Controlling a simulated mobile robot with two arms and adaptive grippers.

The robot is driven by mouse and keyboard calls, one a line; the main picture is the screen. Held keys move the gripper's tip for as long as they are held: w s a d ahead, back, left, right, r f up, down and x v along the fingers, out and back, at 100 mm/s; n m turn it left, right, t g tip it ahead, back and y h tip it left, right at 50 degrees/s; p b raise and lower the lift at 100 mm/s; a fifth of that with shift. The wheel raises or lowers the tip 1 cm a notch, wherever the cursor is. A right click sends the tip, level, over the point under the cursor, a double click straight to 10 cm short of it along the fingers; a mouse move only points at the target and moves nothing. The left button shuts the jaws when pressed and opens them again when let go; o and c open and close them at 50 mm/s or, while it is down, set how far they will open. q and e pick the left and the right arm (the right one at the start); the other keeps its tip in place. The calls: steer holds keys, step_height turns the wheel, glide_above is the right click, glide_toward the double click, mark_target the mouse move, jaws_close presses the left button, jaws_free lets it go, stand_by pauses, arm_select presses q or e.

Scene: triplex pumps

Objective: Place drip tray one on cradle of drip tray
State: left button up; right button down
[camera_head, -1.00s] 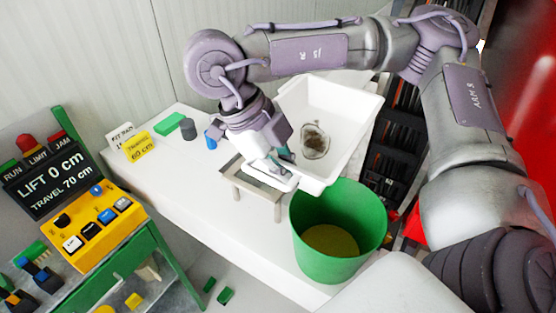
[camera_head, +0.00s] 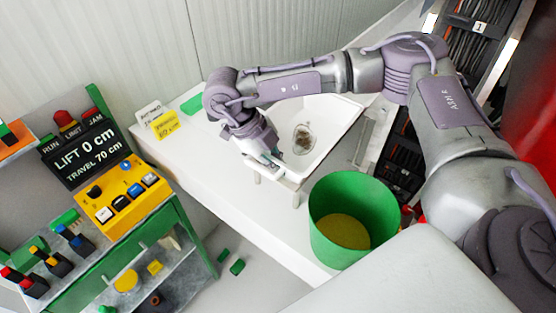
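The drip tray (camera_head: 335,129) is a white, open-topped box with a dark wet patch on its floor. It is over the cradle, a grey metal frame whose legs (camera_head: 296,199) show below its near side, with a rail at its right. I cannot tell whether the tray rests fully on it. My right gripper (camera_head: 271,163) is at the near-left edge of the tray and appears shut on its rim; the fingertips are partly hidden. My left gripper is not in view.
A green bucket (camera_head: 328,222) with yellowish contents stands right in front of the cradle on the white bench (camera_head: 215,172). A yellow control box (camera_head: 122,195) and display (camera_head: 85,155) are at left. Small signs (camera_head: 160,121) stand on the bench. Dark shelving (camera_head: 400,150) is at right.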

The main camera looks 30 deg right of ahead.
steer(key=c, duration=1.3)
jaws_free()
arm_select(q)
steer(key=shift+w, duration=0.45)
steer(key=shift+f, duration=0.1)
